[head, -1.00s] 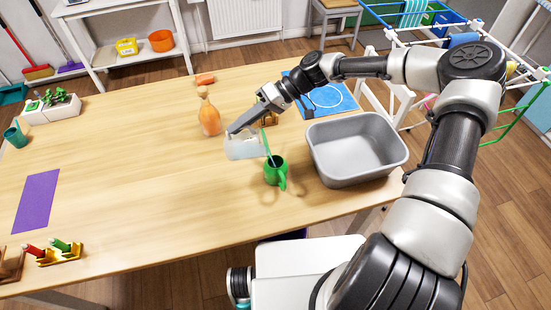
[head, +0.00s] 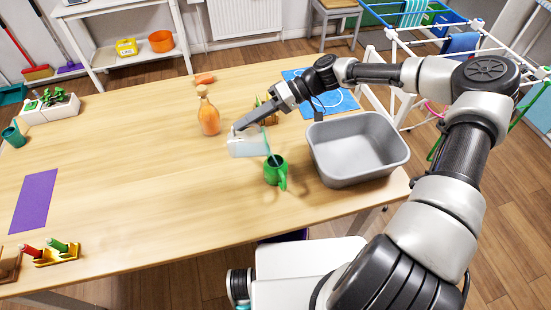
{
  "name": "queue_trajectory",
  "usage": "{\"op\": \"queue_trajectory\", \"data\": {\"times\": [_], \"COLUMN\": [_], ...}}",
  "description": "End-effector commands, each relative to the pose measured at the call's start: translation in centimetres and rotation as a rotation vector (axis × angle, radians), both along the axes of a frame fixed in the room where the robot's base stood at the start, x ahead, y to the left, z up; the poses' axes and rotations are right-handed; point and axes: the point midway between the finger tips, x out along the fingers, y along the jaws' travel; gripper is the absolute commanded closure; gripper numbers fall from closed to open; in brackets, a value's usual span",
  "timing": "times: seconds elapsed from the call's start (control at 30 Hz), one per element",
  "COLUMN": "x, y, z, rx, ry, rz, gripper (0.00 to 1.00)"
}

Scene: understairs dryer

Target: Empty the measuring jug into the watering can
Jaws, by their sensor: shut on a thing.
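The clear, whitish measuring jug (head: 247,143) is held above the table, left of the green watering can and a little behind it. My gripper (head: 238,127) is shut on the jug at its upper edge. The jug's exact tilt and the liquid level in it are too small to tell. The green watering can (head: 275,172) stands upright on the table. A thin teal line (head: 269,148) runs from beside the jug down to the can's top; I cannot tell whether it is poured liquid or part of the can.
A grey basin (head: 350,177) stands close right of the can. An orange bottle (head: 208,115) stands behind the jug. A blue mat (head: 335,103) lies behind the basin. A purple mat (head: 35,200) lies far left. The table's left middle is clear.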

Motion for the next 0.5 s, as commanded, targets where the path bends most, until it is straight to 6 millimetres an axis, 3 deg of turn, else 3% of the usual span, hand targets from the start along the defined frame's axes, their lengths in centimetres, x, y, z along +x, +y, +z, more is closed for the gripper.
{"op": "queue_trajectory", "data": {"times": [0.5], "x": [-0.1], "y": [-1.2], "z": [0.3], "rx": [0.068], "ry": [-0.007], "rz": [-0.002], "gripper": [1.0]}}
